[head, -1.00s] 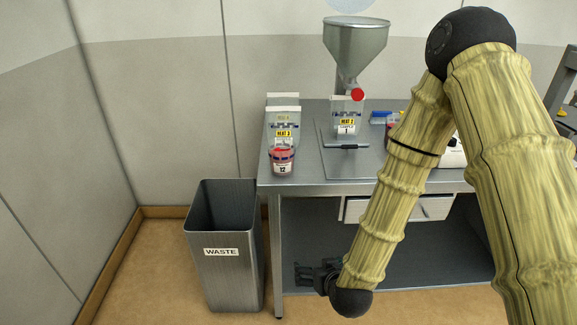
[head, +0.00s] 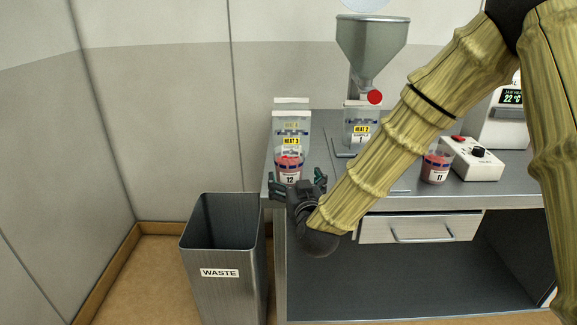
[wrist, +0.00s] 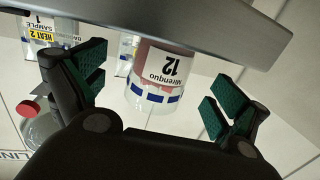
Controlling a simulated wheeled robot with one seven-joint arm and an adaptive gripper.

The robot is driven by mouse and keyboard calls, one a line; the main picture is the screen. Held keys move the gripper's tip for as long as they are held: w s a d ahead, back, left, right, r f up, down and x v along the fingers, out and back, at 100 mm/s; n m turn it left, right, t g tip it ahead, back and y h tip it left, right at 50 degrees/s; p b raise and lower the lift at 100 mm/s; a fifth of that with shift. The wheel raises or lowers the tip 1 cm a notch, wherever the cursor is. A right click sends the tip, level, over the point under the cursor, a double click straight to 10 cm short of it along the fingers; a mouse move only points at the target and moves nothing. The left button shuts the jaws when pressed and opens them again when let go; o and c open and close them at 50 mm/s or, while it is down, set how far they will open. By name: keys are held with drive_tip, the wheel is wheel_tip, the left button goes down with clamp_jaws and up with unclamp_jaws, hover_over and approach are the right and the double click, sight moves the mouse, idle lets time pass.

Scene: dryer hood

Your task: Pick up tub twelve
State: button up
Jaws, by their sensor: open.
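Tub twelve (head: 289,168), a clear tub with reddish contents and a white label reading 12, stands at the left front of the steel bench (head: 480,196). In the wrist view tub twelve (wrist: 160,72) appears upside down, between and beyond the fingers. My gripper (head: 297,184) is open and empty at the bench's front edge, just in front of the tub. Its green-padded fingers (wrist: 155,85) are spread to either side of the tub in the wrist view. I cannot tell whether they reach around it. The tub's lower part is partly hidden by my gripper in the head view.
Clear HEAT 3 containers (head: 291,128) stand right behind the tub. A hopper (head: 371,45) rises over a HEAT 2 container (head: 360,130). Tub eleven (head: 436,166) and a white knobbed device (head: 472,158) are farther right. A waste bin (head: 222,240) stands left of the bench.

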drive_tip(key=shift+p+x, duration=0.3)
drive_tip(key=shift+x, duration=2.7)
drive_tip(key=shift+a, duration=0.1)
drive_tip(key=shift+c, duration=0.2)
drive_tip(key=c, duration=1.3)
